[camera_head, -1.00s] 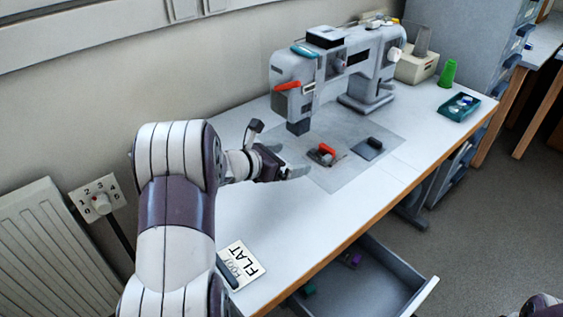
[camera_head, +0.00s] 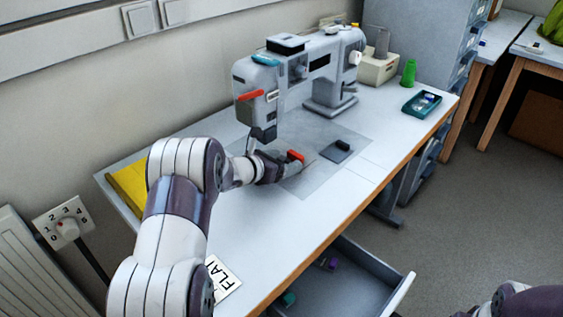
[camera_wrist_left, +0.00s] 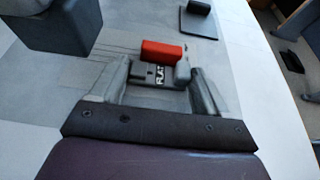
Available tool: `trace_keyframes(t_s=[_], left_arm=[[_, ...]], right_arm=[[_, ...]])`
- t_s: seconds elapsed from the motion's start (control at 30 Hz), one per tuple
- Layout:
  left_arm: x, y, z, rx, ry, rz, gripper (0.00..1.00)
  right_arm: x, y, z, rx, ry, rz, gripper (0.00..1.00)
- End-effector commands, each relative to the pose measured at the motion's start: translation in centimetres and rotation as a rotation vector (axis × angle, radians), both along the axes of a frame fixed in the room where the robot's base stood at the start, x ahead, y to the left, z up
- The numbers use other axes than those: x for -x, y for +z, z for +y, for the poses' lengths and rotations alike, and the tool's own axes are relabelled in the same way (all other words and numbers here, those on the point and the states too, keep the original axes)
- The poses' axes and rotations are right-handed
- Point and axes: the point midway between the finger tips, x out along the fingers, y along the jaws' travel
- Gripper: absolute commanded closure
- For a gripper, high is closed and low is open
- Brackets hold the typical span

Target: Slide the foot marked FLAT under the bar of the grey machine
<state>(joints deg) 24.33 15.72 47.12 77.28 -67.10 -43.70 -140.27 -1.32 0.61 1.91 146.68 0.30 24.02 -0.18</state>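The foot marked FLAT (camera_wrist_left: 158,76), a small dark piece with a red block, lies on the grey mat in the left wrist view. Its red block (camera_head: 296,156) shows in the head view. My left gripper (camera_head: 284,166) is low over the mat with its fingers apart. In the wrist view the fingers (camera_wrist_left: 160,88) stand either side of the foot, with no clear grip on it. The grey machine (camera_head: 290,75) stands behind; its dark bar end (camera_head: 263,133) hangs left of the foot and shows in the wrist view (camera_wrist_left: 60,27). My right gripper is out of view.
A dark plate with a block (camera_head: 337,151) lies right of the foot. A FLAT card (camera_head: 224,282) lies at the front, partly hidden by my arm. A yellow item (camera_head: 128,187) is at the left, an open drawer (camera_head: 350,285) below. A teal tray (camera_head: 422,104) sits far right.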

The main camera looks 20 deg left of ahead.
Motion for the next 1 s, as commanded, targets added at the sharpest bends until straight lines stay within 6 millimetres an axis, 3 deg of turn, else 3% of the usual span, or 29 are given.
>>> trace_keyframes(t_s=[0.03,0.07,0.1,0.47,0.8,1.0], left_arm=[[0.0,0.0,0.0,0.000,0.000,0.000,0.55],[0.0,0.0,0.0,0.000,0.000,0.000,0.15],[0.0,0.0,0.0,0.000,0.000,0.000,0.02],[0.9,0.5,0.4,-0.001,0.002,0.000,0.00],[7.4,3.4,2.7,-0.001,0.004,-0.001,0.00],[10.2,4.5,3.6,-0.001,0.002,0.000,0.00]], right_arm=[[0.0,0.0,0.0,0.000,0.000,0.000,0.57],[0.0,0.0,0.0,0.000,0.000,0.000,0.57],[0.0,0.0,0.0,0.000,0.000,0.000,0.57],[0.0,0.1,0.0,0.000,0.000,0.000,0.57],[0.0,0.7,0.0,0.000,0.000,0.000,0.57],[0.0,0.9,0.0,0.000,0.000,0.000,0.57]])
